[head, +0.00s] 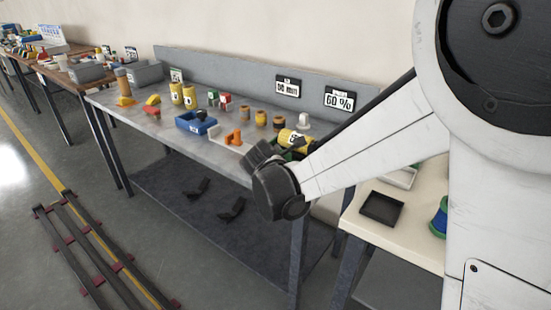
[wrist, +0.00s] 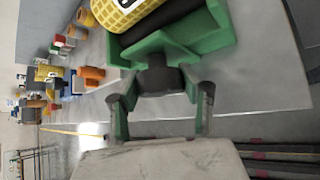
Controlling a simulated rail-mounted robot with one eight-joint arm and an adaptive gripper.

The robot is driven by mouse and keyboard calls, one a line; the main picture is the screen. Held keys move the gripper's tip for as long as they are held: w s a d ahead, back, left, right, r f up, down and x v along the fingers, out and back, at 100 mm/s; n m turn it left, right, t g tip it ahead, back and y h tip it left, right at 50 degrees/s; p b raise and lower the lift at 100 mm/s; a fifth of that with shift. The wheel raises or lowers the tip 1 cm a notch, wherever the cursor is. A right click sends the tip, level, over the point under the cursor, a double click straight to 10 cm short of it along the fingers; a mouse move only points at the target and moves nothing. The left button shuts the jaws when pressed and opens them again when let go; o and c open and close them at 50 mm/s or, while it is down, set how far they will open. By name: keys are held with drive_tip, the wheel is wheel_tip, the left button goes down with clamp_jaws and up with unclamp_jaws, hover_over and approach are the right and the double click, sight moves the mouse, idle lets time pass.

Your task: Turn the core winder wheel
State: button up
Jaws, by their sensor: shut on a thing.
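The green core winder (wrist: 205,30) stands at the table edge in the wrist view, with a yellow mesh roll (wrist: 125,12) and a black roller on it. Its dark wheel part (wrist: 157,80) sits at the winder's near side. My gripper (wrist: 161,98) has its two fingers on either side of this dark part and is shut on it. The wheel's full outline is hidden. In the head view my gripper (head: 268,152) reaches the front edge of the grey table, beside the winder's yellow roll (head: 290,138). My wrist hides much of the winder there.
On the grey table (head: 160,127) stand a blue bin (head: 195,122), an orange part (head: 234,138), yellow rolls (head: 183,95) and several small spools. A cream table (head: 400,225) with a black tray (head: 381,208) is at right. Floor rails (head: 95,250) lie at lower left.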

idle(0.4)
drive_tip(key=o, duration=1.2)
drive_tip(key=v, duration=1.2)
drive_tip(key=shift+a, duration=0.15)
